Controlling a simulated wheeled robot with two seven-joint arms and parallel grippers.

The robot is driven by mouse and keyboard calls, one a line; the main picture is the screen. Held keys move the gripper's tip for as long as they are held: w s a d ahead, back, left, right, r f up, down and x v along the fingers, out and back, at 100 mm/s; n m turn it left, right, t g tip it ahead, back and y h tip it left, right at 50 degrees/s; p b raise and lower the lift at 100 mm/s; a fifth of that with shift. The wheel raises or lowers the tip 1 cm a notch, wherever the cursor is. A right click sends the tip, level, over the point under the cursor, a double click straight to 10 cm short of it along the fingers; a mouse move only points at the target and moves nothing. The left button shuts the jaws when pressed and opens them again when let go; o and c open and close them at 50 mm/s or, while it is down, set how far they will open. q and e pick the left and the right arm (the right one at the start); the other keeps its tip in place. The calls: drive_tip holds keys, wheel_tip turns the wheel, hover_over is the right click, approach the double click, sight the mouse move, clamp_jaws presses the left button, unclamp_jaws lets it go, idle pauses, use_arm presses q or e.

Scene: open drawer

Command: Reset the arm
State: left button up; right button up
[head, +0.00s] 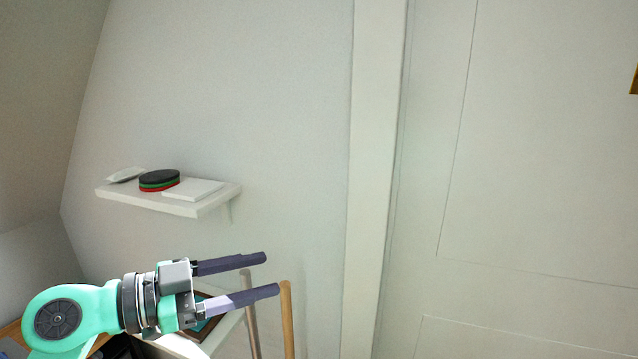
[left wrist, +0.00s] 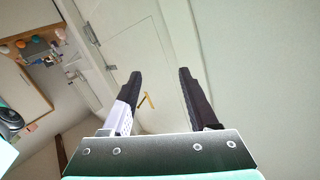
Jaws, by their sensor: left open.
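My left gripper (head: 272,274) comes in from the lower left in the head view. It is open and empty, its two dark fingers apart and pointing right. In the left wrist view the two fingers (left wrist: 160,88) stand apart with only the pale door and wall behind them. My right gripper is in neither view. No drawer can be made out in these frames.
A white wall shelf (head: 190,208) holds a stack of dark, green and red discs (head: 159,179) and pale flat items. Wooden poles (head: 287,320) stand just beyond my left fingertips. A white door (head: 540,180) fills the right. The air above my gripper is free.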

use_arm(q)
drive_tip(key=w+a+r+n+t+y, duration=0.45)
drive_tip(key=a+n+t, duration=0.45)
drive_tip(key=t, duration=0.4)
drive_tip(key=a+f+n+g+y, duration=0.3)
drive_tip(key=a+f+n+y, duration=0.15)
drive_tip(key=f+y, duration=0.35)
drive_tip(key=a+f+n+g+y, duration=0.35)
drive_tip(key=a+f+y, duration=0.2)
drive_tip(key=f, duration=0.55)
drive_tip(key=s+d+f+m+g+h, duration=0.25)
drive_tip(key=s+f+g, duration=0.35)
drive_tip(key=s+f, duration=0.35)
drive_tip(key=s+d+f+m+g+h, duration=0.1)
drive_tip(key=s+d+f+g, duration=0.3)
drive_tip(key=s+f, duration=0.55)
wheel_tip(320, 180, down, 25)
drive_tip(key=s+g, duration=0.1)
drive_tip(key=g, duration=0.2)
drive_tip(key=s+a+f, duration=0.2)
drive_tip(key=s+f, duration=0.5)
drive_tip(key=s, duration=0.1)
drive_tip(key=s+a+f, duration=0.1)
drive_tip(key=s+f, duration=0.6)
drive_tip(key=s, duration=0.2)
drive_tip(key=shift+a+f+m+g, duration=0.35)
drive_tip(key=shift+a+m+g, duration=0.05)
drive_tip(key=shift+m+g, duration=0.05)
